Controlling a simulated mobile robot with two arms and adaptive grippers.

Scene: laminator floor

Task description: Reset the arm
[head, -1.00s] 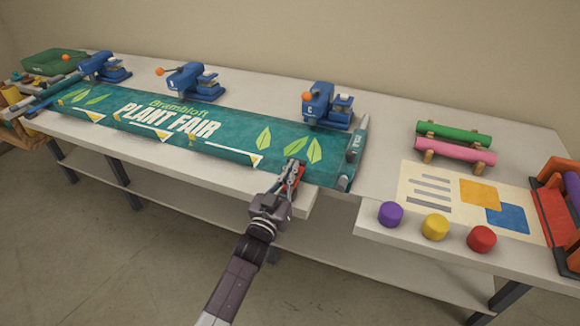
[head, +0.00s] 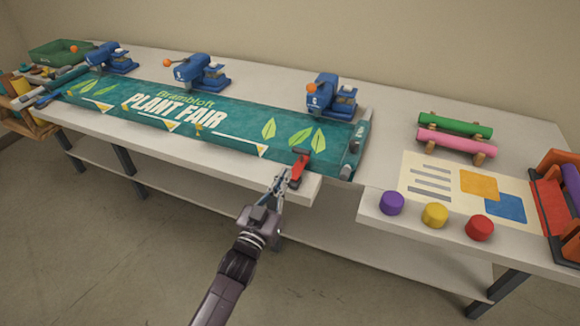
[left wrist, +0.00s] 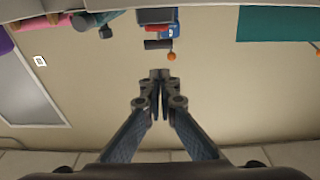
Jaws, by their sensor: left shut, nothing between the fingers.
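My left gripper (head: 282,180) is shut and empty at the front edge of the long table, just in front of a red clamp (head: 299,168). The clamp sits at the front edge of the green "Plant Fair" banner (head: 215,125). In the left wrist view the two fingers (left wrist: 160,76) are together with nothing between them, against a plain beige background. My right gripper is not in view.
Blue presses with orange knobs (head: 331,98) stand along the back of the table. Purple, yellow and red knobs (head: 435,215) line the right table's front edge. Pink (head: 455,143) and green rolls lie behind. The floor (head: 110,250) in front is clear.

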